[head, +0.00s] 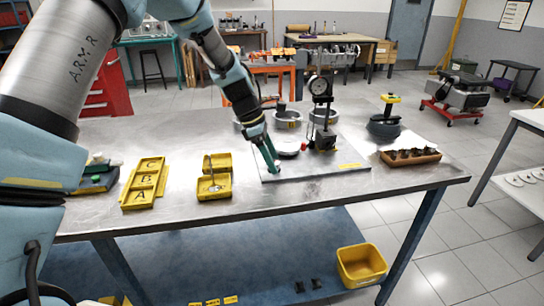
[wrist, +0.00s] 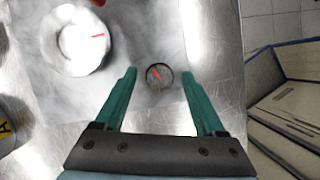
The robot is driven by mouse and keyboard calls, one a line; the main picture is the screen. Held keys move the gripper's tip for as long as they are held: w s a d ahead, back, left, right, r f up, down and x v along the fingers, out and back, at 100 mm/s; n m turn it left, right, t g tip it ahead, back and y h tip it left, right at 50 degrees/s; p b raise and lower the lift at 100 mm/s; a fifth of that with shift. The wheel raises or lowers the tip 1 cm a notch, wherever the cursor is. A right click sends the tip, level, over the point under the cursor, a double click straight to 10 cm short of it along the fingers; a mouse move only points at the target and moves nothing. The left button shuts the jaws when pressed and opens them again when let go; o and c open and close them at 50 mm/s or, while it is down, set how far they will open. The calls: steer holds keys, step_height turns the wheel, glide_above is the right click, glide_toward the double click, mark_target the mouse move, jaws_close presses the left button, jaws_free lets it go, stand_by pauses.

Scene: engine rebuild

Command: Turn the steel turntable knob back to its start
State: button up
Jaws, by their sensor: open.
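The small steel knob (wrist: 159,78), dark-rimmed with a red mark slanting toward its upper left, shows in the wrist view between the two teal fingers. The fingers stand apart on either side of it, with a visible gap on each side. The pale round turntable (wrist: 84,40) lies up and left of it, its red mark near the right rim. In the head view the turntable (head: 288,148) sits on a steel plate (head: 315,173), just right of my gripper (head: 271,160). My gripper is open and points down at the plate. The knob is hidden there by the fingers.
A dial gauge stand (head: 322,110) rises right of the turntable, with metal rings (head: 286,118) behind. A yellow box (head: 214,185) and a lettered yellow tray (head: 144,183) stand left. A brown parts block (head: 410,157) lies right. The front bench strip is mostly clear.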

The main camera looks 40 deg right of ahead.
steer(key=shift+c, duration=0.2)
jaws_close()
stand_by(0.4)
